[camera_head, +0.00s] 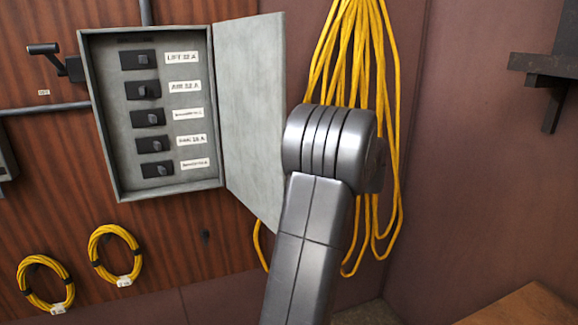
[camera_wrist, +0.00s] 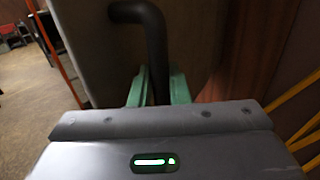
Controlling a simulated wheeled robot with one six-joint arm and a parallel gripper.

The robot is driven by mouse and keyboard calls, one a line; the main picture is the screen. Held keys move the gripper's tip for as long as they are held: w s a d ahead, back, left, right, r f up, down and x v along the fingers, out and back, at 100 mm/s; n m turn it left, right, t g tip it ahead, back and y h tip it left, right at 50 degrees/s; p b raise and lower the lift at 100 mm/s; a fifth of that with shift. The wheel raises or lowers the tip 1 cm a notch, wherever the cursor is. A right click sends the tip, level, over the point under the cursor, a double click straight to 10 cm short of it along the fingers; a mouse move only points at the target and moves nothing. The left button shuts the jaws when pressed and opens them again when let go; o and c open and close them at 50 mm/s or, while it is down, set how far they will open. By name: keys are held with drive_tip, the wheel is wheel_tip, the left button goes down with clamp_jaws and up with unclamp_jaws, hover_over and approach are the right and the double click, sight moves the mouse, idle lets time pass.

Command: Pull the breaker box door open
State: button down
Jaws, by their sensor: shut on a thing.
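The grey breaker box (camera_head: 122,150) hangs on the wood-panelled wall in the head view, with several black breakers and white labels inside. Its door (camera_head: 250,110) stands wide open, swung out on the box's right side. In the wrist view the door (camera_wrist: 88,45) is a grey panel at the upper left. A dark bent handle (camera_wrist: 156,40) stands beside it, between the green fingers of my gripper (camera_wrist: 158,88). My gripper is shut on this handle. In the head view my arm hides the gripper, the handle and part of the door's right edge.
Yellow cables (camera_head: 390,110) hang in a bundle behind my arm. Two yellow cable coils (camera_head: 112,232) hang on the wall at lower left. A dark shelf (camera_head: 540,66) juts from the right wall, and a wooden surface (camera_head: 525,306) lies at lower right.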

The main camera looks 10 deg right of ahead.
drive_tip(key=shift+a+r, duration=0.1)
drive_tip(key=shift+r, duration=0.05)
drive_tip(key=c, duration=1.4)
unclamp_jaws()
drive_tip(key=shift+w+a, duration=0.15)
drive_tip(key=shift+s+d+f, duration=0.2)
drive_tip(key=shift+s+d, duration=0.05)
drive_tip(key=shift+d, duration=0.25)
drive_tip(key=b+v, duration=0.3)
drive_tip(key=v, duration=1)
drive_tip(key=shift+a, duration=0.2)
